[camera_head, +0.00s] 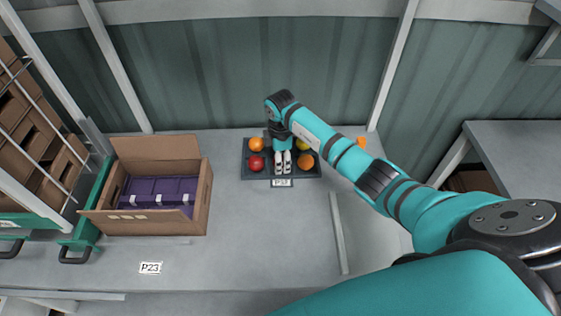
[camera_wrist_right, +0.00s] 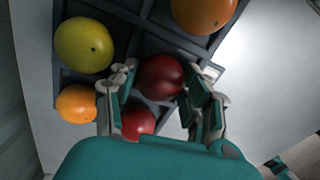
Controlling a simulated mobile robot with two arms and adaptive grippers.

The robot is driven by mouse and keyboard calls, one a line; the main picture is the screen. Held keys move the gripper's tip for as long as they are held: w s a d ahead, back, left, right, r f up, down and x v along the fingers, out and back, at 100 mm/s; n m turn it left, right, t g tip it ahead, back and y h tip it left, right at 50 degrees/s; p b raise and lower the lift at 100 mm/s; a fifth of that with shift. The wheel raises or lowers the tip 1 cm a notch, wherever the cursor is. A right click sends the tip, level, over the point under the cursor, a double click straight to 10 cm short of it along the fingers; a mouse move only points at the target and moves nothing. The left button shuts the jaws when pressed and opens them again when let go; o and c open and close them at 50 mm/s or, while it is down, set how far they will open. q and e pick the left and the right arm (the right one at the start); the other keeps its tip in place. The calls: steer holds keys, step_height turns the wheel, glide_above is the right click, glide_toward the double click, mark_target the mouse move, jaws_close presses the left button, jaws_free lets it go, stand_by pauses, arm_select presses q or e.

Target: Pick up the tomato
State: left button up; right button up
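In the head view I see an orange one (camera_head: 256,144), a red one (camera_head: 256,163), a yellow one (camera_head: 302,144) and an orange one (camera_head: 305,161). In the right wrist view, a dark red tomato (camera_wrist_right: 161,77) sits between the fingers of my right gripper (camera_wrist_right: 163,92). The fingers are apart, one on each side; firm contact cannot be told. My right gripper (camera_head: 283,162) points down over the tray's middle column and hides that tomato in the head view. My left gripper is not in view.
An open cardboard box (camera_head: 158,221) with purple packs stands left of the tray. A small orange object (camera_head: 361,141) lies behind my right arm. Stacked crates on a green cart (camera_head: 88,225) stand far left. The table in front of the tray is clear.

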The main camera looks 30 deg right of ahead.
steer(key=shift+c, duration=0.8)
steer(key=shift+r, duration=0.15)
